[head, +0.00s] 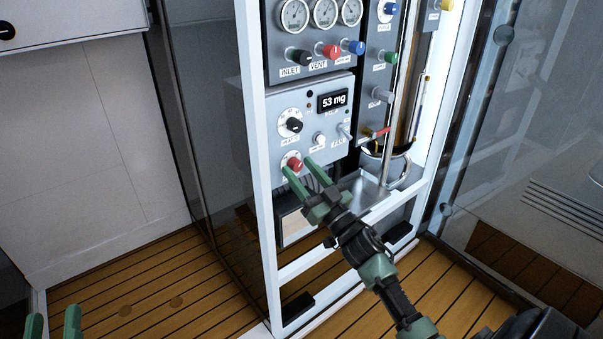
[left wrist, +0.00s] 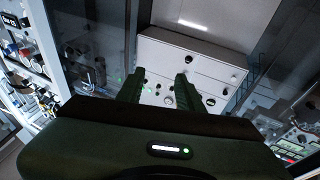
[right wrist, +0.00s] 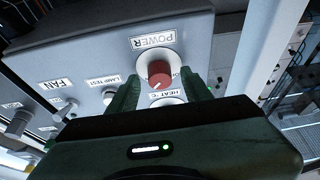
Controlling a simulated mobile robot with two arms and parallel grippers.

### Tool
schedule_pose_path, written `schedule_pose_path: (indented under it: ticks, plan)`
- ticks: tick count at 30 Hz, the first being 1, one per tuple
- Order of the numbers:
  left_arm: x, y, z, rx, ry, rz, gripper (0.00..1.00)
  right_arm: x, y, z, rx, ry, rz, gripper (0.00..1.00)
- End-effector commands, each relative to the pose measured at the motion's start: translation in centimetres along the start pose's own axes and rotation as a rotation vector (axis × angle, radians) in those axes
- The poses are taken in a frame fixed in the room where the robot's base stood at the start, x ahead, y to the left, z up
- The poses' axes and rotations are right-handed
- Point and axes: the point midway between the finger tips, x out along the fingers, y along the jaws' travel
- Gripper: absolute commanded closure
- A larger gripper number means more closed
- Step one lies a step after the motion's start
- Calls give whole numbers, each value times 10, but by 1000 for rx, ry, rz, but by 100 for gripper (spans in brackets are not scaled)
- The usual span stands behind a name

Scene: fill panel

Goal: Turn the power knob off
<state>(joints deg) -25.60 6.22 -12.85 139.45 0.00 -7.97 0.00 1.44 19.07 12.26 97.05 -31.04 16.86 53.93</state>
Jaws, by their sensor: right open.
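The red power knob (head: 294,164) is at the lower left of the grey control panel (head: 325,105) in the head view. In the right wrist view the red knob (right wrist: 160,73) sits under the POWER label, between the fingers of my right gripper. My right gripper (head: 297,167) is open, its fingertips close to the panel on either side of the knob. I cannot tell whether they touch it. My left gripper (head: 53,320) is at the lower left corner of the head view, away from the panel. In its wrist view (left wrist: 158,85) its fingers are apart and empty.
A black heat knob (head: 294,125) sits above the power knob, with a display (head: 332,100) reading 53 mg beside it. The fan switch (head: 344,130) is to the right. A white frame (head: 262,200) borders the panel. Wooden floor (head: 160,290) lies open at left.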

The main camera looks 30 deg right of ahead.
Motion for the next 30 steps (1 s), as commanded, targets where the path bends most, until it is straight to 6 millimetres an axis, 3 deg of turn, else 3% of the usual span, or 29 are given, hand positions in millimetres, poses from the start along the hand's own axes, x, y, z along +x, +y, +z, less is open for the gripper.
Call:
schedule_pose_path:
  ticks: [7,12,22,30]
  plan:
    - [0,0,-1,0,3,0,64,1,0,0,0,-1,0,53]
    - [0,0,0,0,3,0,64,1,0,0,0,-1,0,100]
    - [0,0,2,0,-18,-1,64,1,0,0,-28,-2,-11,100]
    - [-5,-5,33,4,-187,-10,64,1,2,-1,-165,-3,-69,100]
